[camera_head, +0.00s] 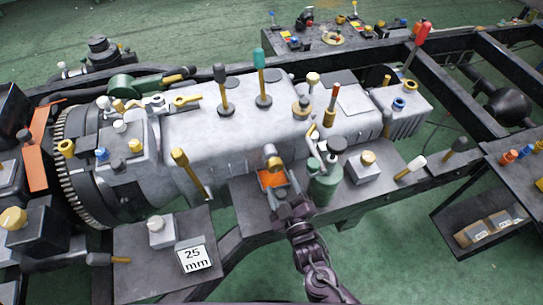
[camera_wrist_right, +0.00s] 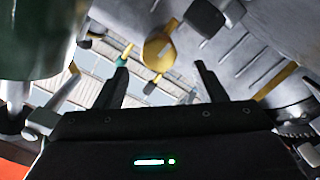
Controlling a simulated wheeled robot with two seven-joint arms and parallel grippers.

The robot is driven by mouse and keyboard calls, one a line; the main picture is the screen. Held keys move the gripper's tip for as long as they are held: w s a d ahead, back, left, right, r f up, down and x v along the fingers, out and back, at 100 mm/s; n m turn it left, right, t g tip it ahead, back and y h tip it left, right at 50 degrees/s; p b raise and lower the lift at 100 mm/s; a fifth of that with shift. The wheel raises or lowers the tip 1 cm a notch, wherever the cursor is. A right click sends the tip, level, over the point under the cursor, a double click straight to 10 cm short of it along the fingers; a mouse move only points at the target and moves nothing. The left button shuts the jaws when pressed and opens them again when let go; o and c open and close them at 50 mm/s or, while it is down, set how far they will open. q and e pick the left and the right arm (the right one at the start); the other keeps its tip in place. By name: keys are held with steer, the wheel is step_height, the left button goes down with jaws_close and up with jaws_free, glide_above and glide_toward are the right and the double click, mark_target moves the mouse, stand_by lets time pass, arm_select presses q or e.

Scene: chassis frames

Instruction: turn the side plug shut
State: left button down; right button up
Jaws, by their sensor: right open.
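A yellow round fitting (camera_head: 273,163), which looks like the side plug, sits on the near side of the grey gearbox housing (camera_head: 200,140). An orange patch (camera_head: 272,179) shows just below it. My right gripper (camera_head: 289,205) is below the fitting in the head view, apart from it. In the right wrist view my gripper (camera_wrist_right: 161,85) is open, its two dark fingers spread with nothing between them. A yellow piece with a dark-ended lever (camera_wrist_right: 159,50) shows beyond the fingertips; I cannot tell how far it is turned. My left gripper is not in view.
A green cylinder (camera_head: 324,186) stands close to the right of my gripper. A yellow-handled lever (camera_head: 188,172) leans on the left. A "25 mm" card (camera_head: 195,258) lies on the near plate. Dark frame rails (camera_head: 430,90) surround the housing.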

mark_target(276, 169)
steer(key=x, duration=0.3)
steer(key=shift+w+a+r+p, duration=0.1)
steer(key=shift+w+r+p, duration=0.15)
steer(key=shift+p, duration=0.05)
steer(key=shift+x, duration=1.1)
steer(key=shift+w+a+f, duration=0.15)
steer(key=shift+w, duration=0.25)
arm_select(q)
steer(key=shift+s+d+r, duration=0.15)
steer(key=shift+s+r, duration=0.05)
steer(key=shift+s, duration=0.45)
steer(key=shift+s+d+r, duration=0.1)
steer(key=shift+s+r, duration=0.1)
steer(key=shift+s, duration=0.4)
arm_select(e)
steer(key=shift+w, duration=0.1)
steer(key=c, duration=1)
